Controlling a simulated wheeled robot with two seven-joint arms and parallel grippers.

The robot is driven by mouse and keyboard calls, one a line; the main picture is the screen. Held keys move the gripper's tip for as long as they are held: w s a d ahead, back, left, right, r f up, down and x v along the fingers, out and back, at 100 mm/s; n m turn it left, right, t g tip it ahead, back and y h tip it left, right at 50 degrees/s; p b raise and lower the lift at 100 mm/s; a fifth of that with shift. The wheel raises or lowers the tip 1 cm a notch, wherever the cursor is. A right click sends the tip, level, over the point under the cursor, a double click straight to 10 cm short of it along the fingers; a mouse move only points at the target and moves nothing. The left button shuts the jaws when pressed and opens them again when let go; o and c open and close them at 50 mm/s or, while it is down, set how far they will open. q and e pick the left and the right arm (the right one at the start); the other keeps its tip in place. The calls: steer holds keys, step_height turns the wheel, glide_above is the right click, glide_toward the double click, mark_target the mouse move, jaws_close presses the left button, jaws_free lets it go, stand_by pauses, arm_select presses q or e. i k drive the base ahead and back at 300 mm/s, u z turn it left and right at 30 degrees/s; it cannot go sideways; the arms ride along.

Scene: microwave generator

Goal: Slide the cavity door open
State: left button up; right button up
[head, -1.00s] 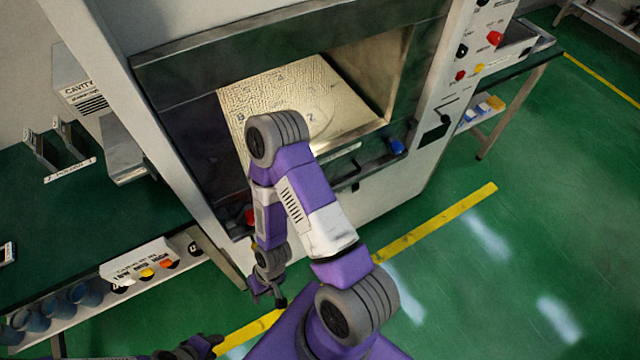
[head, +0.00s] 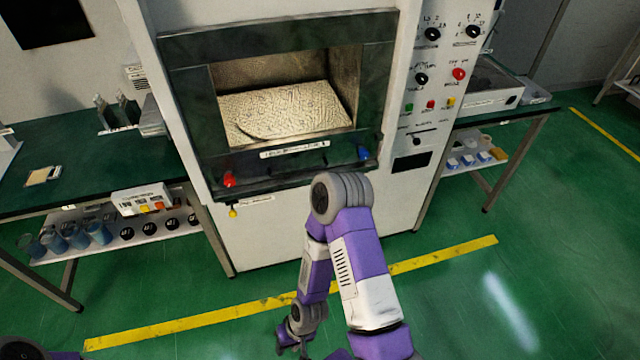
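The microwave generator's cavity (head: 290,105) shows a lit, textured floor through a wide opening in a dark green front frame (head: 280,40). A dark panel (head: 192,110) stands at the left of the opening; I cannot tell whether it is the sliding door or part of the frame. No door covers the visible opening. My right gripper (head: 291,343) hangs low at the bottom of the view, below and apart from the cavity front. Its small dark fingers look spread and empty. Only a dark piece of my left arm shows at the bottom left corner; its gripper is out of view.
A red knob (head: 229,179) and a blue knob (head: 363,153) sit on the lower frame. The control panel (head: 430,90) is at the right. A green bench (head: 90,170) stands left, another bench right. Green floor with a yellow line (head: 200,320) is free in front.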

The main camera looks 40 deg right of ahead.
mark_target(187, 54)
steer(key=z, duration=0.7)
steer(key=i, duration=0.35)
